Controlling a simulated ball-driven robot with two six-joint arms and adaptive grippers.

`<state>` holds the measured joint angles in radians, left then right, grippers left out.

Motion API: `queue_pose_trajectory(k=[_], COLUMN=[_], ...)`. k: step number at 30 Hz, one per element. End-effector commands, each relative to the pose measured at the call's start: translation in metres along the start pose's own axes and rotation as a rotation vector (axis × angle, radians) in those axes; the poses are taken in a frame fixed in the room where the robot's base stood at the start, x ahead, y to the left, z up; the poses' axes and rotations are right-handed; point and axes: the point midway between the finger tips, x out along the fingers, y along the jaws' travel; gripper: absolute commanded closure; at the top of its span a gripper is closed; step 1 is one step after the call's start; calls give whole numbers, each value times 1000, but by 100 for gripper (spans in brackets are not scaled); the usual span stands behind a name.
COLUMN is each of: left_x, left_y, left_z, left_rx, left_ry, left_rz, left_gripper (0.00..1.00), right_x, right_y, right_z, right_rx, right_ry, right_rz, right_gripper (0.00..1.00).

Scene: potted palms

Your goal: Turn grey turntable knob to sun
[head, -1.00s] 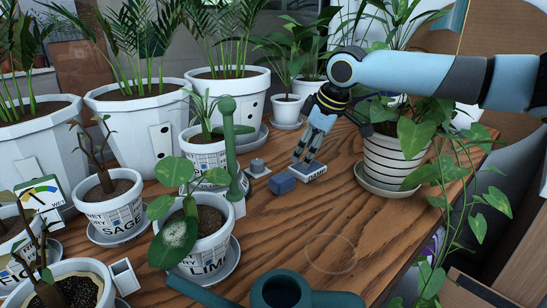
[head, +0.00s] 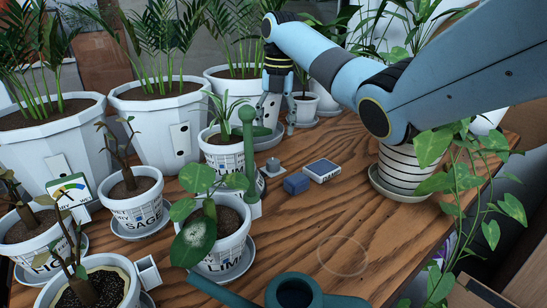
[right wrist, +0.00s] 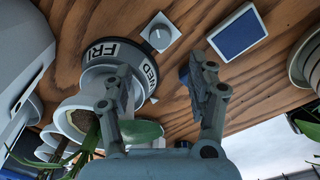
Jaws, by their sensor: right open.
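The grey knob (head: 273,164) is a small round cap on a square light plate on the wooden table. It also shows in the right wrist view (right wrist: 160,32), top centre, with a pale line across its face. I cannot make out a sun mark. My right gripper (head: 273,125) is open and empty, hanging fingers-down behind and above the knob in the head view, beside a small potted plant. In the right wrist view its fingers (right wrist: 160,88) are spread apart, with the knob beyond the gap and not touched. My left gripper is not in view.
A blue block (head: 296,183) and a white box with a dark blue top (head: 322,171) lie right of the knob. A green post (head: 249,160) and the LIME pot (head: 220,245) stand left. A dark green can (head: 292,291) is in front. Table is clear at front right.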

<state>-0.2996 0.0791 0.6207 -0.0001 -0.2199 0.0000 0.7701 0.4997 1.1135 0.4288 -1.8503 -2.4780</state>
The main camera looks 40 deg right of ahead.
Motion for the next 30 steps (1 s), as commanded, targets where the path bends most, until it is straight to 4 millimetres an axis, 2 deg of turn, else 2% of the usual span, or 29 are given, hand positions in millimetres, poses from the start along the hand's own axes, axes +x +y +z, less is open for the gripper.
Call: queue_pose_trajectory(k=[15,21,29,30], left_x=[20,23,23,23], left_y=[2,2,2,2], left_z=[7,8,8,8], left_rx=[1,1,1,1], left_ry=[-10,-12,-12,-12], left_rz=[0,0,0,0], left_gripper=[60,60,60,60], right_x=[92,106,106,106], right_y=[0,0,0,0], right_z=[-1,-1,0,0], right_rx=[-3,-3,-3,-3], right_ry=[3,1,0,0], right_rz=[-2,-1,0,0], right_gripper=[42,42,42,46])
